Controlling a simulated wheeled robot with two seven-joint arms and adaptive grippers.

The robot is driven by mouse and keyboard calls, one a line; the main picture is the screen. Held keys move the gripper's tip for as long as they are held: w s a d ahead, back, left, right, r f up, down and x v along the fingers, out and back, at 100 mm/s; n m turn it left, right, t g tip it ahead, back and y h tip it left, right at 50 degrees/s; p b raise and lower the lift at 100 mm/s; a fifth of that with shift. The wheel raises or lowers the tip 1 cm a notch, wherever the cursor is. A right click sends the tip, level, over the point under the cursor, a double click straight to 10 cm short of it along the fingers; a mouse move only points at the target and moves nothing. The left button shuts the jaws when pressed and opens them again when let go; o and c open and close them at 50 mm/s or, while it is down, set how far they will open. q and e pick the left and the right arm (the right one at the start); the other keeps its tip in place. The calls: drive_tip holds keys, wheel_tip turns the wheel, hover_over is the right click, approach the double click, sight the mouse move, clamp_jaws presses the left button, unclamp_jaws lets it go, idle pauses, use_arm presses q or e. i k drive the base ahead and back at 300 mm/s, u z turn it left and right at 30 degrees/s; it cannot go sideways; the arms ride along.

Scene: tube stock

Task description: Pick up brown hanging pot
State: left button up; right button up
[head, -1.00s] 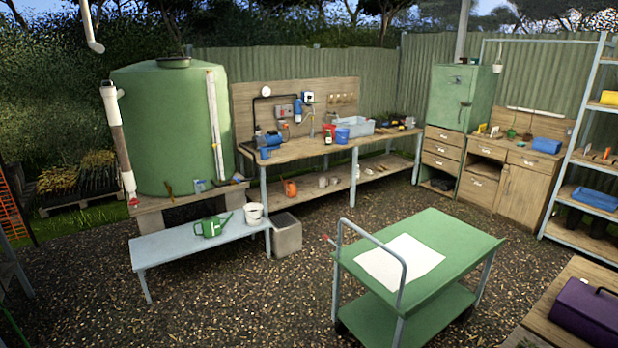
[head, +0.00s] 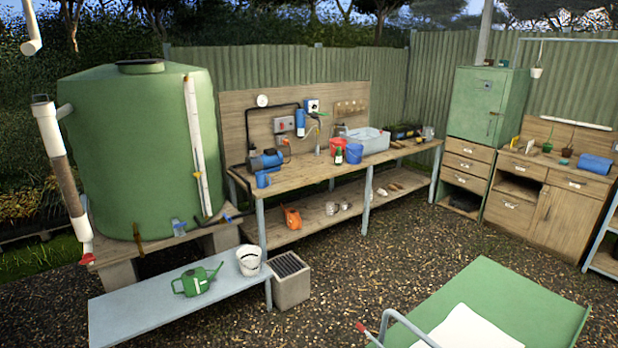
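A small hanging pot (head: 537,72) hangs on a thin line from a rail at the upper right, to the right of the green cabinet. It looks pale, whitish rather than brown, and is small in view. A small dark brown pot (head: 566,153) with a thin stem stands on the wooden cabinet below; it is not hanging. I see no other brown hanging pot. Neither of my grippers is in view.
A green trolley (head: 545,300) with a white sheet is close at the lower right. A low grey bench (head: 140,312) with a green watering can (head: 197,281) stands at the left. A long workbench (head: 300,165) lines the fence. Gravel between them is open.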

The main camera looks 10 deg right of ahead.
sight(566, 153)
drive_tip(key=i, duration=3)
drive_tip(key=z, duration=1.3)
drive_tip(key=i, duration=1.35)
drive_tip(key=z, duration=1)
drive_tip(key=i, duration=4.15)
drive_tip(key=z, duration=0.65)
